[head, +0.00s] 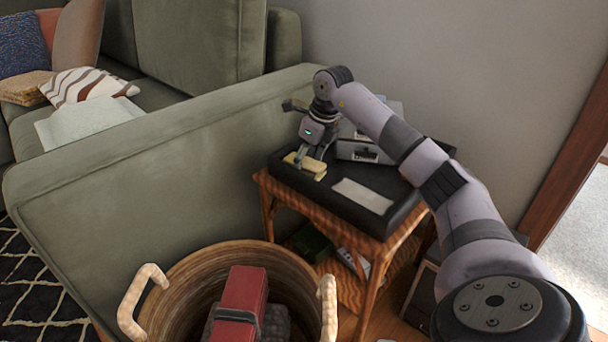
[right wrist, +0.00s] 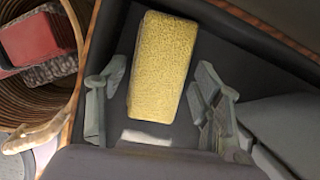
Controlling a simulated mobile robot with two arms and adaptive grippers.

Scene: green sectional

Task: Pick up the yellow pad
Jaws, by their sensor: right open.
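The yellow pad (head: 308,168) lies on the black top of a small wooden side table (head: 340,222). In the right wrist view the yellow pad (right wrist: 162,66) is a textured yellow block. My right gripper (head: 308,160) is at the pad on the tabletop. In the right wrist view my right gripper (right wrist: 158,112) is open, with one finger on each side of the pad's near end and gaps between fingers and pad. My left gripper is in neither view.
A pale flat card (head: 363,195) and a grey device (head: 365,150) are on the table near the pad. A woven basket (head: 180,290) holding a red item (head: 240,297) stands in front. A green sofa (head: 130,170) borders the table on the left.

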